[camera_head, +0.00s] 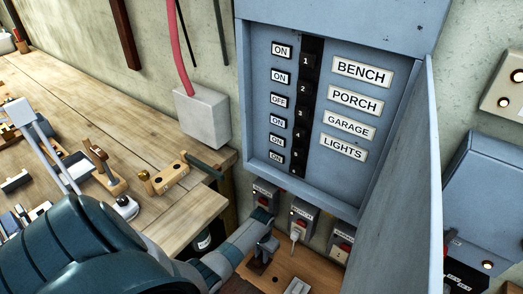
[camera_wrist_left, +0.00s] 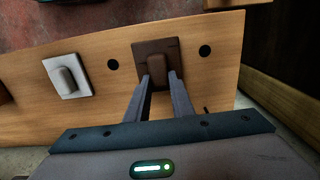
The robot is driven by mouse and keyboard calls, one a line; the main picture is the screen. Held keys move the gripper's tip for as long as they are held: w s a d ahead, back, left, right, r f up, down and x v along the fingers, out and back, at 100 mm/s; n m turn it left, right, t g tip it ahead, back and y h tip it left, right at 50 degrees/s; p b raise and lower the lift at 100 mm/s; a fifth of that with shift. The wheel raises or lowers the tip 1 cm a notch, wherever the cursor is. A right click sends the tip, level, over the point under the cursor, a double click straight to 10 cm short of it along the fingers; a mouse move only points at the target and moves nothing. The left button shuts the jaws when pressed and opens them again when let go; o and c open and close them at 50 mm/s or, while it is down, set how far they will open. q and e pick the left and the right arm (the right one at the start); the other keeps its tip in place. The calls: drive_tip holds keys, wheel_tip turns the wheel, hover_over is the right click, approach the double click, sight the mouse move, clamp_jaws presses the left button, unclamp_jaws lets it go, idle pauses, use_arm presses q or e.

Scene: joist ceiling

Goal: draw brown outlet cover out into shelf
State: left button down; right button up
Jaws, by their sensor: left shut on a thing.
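The brown outlet cover (camera_wrist_left: 171,48) is a dark square plate with a raised middle grip, set on a light wooden board (camera_wrist_left: 215,75) between two dark round holes. My left gripper (camera_wrist_left: 160,82) is shut on its raised grip, with one finger on each side. In the head view my left gripper (camera_head: 264,247) reaches down to the wooden board (camera_head: 310,272) below the breaker panel. The cover is mostly hidden there by the gripper. I cannot tell which surface is the shelf. My right gripper is not in view.
A pale outlet cover (camera_wrist_left: 68,76) sits left of the brown one. A blue breaker panel (camera_head: 283,180) with an open door (camera_head: 400,165) stands above. Small labelled outlet boxes (camera_head: 303,220) line the wall. A wooden workbench (camera_head: 120,100) with tools lies left.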

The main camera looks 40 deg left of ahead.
use_arm(q)
drive_tip(key=shift+f+b, duration=0.6)
drive_tip(key=shift+f, duration=0.3)
idle(0.5)
drive_tip(key=shift+f, duration=0.15)
drive_tip(key=c, duration=1.5)
unclamp_jaws()
drive_tip(key=shift+o, duration=0.2)
drive_tip(key=shift+r, duration=0.2)
drive_tip(key=shift+r, duration=0.55)
wheel_tip(320, 180, up, 16)
drive_tip(key=shift+r, duration=0.1)
